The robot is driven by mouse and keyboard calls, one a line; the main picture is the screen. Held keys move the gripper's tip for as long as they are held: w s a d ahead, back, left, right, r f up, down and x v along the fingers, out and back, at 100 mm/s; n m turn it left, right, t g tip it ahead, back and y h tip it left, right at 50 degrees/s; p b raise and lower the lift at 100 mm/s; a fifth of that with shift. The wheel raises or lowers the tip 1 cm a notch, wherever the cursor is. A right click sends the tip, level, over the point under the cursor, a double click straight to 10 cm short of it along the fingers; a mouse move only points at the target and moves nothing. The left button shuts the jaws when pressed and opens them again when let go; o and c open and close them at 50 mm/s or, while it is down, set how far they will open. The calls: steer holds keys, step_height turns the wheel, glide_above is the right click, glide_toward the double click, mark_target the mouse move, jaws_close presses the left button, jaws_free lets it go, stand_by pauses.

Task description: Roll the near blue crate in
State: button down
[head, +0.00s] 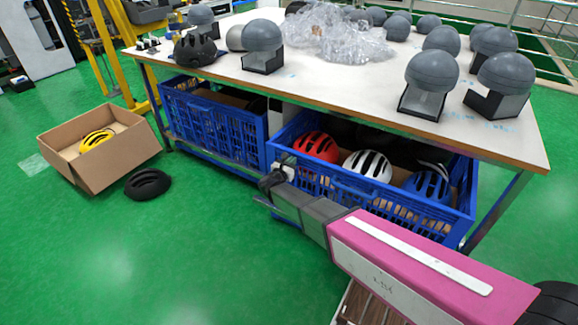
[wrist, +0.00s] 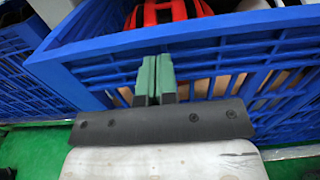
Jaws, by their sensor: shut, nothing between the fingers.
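The near blue crate (head: 395,204) sits under the front of the table, partly out past its edge. It holds a red helmet (head: 316,147), a white helmet (head: 367,166) and a blue helmet (head: 428,187). My gripper (head: 272,182) is at the crate's front left corner. In the wrist view, my gripper (wrist: 155,72) has its green fingers together, with nothing between them, in front of the crate's slatted wall (wrist: 205,62). The red helmet (wrist: 170,12) shows above the rim. I cannot tell whether the fingertips touch the wall.
A second blue crate (head: 213,128) stands under the table to the left. A cardboard box (head: 105,165) with a yellow helmet (head: 97,140) and a black helmet (head: 148,184) lie on the green floor. The table (head: 330,80) carries several grey headforms. The floor at front left is clear.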

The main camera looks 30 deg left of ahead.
mark_target(310, 141)
stand_by(0.3)
steer(key=w, duration=1.7)
steer(key=shift+w, duration=0.2)
